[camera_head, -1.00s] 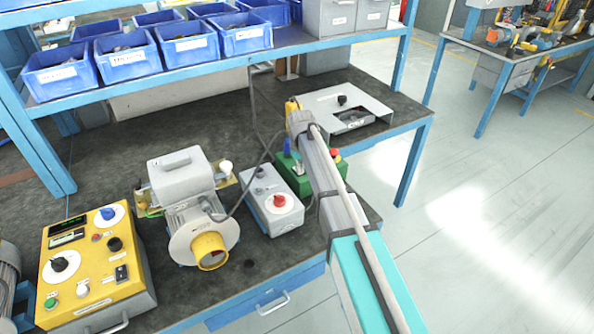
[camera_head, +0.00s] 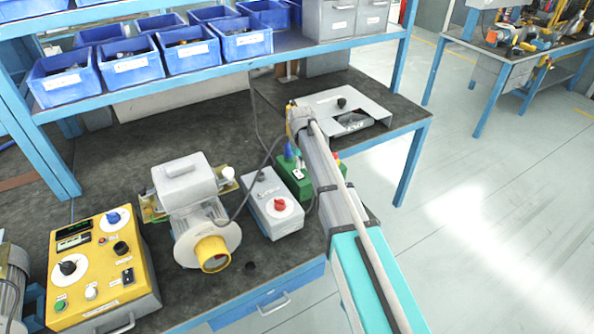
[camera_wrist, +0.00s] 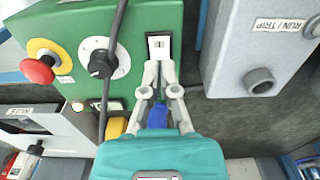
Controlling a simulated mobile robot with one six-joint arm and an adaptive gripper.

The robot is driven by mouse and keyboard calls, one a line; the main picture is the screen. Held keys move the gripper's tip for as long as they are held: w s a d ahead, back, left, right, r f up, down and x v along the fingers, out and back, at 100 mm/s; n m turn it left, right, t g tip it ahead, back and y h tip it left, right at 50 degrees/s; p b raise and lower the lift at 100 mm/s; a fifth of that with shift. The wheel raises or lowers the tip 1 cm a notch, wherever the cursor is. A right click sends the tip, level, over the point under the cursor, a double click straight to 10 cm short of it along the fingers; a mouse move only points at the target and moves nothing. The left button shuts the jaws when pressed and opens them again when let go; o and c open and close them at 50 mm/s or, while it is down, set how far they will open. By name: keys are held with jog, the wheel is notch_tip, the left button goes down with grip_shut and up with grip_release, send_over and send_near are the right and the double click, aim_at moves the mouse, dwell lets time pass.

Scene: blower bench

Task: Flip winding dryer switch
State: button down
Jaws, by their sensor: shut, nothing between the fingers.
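A green control box (camera_wrist: 98,15) fills the upper left of the wrist view. It carries a rocker switch (camera_wrist: 159,46) with a white face in a black frame, a black dial (camera_wrist: 103,64) on a white plate and a red mushroom button (camera_wrist: 38,69). I cannot read a label naming the dryer. My gripper (camera_wrist: 160,75) is shut and empty, its fingertips just below the switch's lower end; I cannot tell whether they touch it. A blue part (camera_wrist: 157,116) shows between the fingers. In the head view the green box (camera_head: 304,187) is partly hidden by my arm.
A dark cable crosses the green box. A grey RUN/TRIP box (camera_wrist: 250,50) stands close on the right. In the head view, a grey box with a red knob (camera_head: 274,203), a motor unit (camera_head: 183,180) and a yellow panel (camera_head: 97,262) stand to the left.

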aim_at(300, 176)
jog(key=shift+r+p, duration=1.4)
jog(key=shift+r, duration=0.2)
jog(key=s+d+m, duration=0.6)
jog(key=s+d, duration=1.6)
jog(key=s, duration=0.3)
jog(key=shift+s+d+m, duration=0.25)
jog(key=shift+s+m, duration=0.15)
